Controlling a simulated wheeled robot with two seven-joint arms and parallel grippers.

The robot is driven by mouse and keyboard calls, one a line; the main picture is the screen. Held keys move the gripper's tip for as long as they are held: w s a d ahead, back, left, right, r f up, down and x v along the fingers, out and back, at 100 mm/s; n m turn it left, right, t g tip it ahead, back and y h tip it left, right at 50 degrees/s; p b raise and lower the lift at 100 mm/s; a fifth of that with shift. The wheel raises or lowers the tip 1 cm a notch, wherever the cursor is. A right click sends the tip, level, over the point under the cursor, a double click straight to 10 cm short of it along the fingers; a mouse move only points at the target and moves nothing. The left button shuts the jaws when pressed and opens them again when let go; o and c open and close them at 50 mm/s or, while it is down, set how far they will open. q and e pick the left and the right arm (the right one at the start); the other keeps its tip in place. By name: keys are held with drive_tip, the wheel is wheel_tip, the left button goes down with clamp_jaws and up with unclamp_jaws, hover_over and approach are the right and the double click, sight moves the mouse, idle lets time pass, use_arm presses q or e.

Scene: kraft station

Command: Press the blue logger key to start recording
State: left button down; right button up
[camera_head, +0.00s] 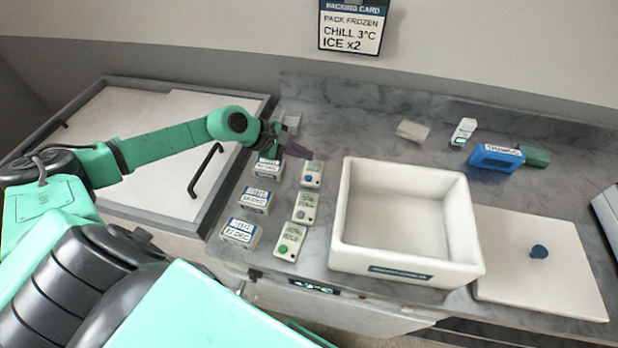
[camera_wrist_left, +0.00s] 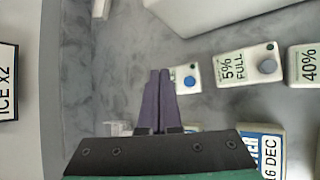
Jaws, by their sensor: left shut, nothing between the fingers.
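The logger with the blue key (camera_head: 308,179) is the rearmost of a column of three pale loggers on the counter. In the left wrist view the blue key (camera_wrist_left: 189,82) shows just right of my fingertips, and the fingers cover part of that logger's left side. My left gripper (camera_head: 305,153) is shut and empty, its purple fingers beside the rear end of this logger. The fingertips (camera_wrist_left: 160,73) also show in the wrist view; whether they touch the logger I cannot tell. The middle logger (camera_head: 304,208) has a grey key, the front logger (camera_head: 289,242) a green one.
Several dated ice packs (camera_head: 256,199) stand left of the loggers. An open white box (camera_head: 455,258) stands to the right, with its lid (camera_head: 500,255) beside it. A blue item (camera_head: 495,158) and a small bottle (camera_head: 464,132) are at the back. A packing card (camera_head: 352,30) hangs on the wall.

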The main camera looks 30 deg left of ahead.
use_arm(q)
drive_tip(key=b, duration=0.4)
hover_over(315, 176)
drive_tip(key=s+a, duration=0.2)
drive_tip(key=s, duration=0.1)
wheel_tip(315, 176, down, 5)
drive_tip(key=shift+w+a+f, duration=0.1)
drive_tip(key=shift+w+f, duration=0.15)
drive_tip(key=shift+f, duration=0.05)
idle(1.0)
drive_tip(key=shift+f+b, duration=0.35)
drive_tip(key=shift+b, duration=0.15)
drive_tip(key=shift+f+b, duration=0.5)
drive_tip(key=shift+b, duration=0.2)
idle(0.5)
drive_tip(key=shift+r+p, duration=0.4)
drive_tip(key=shift+r, duration=0.5)
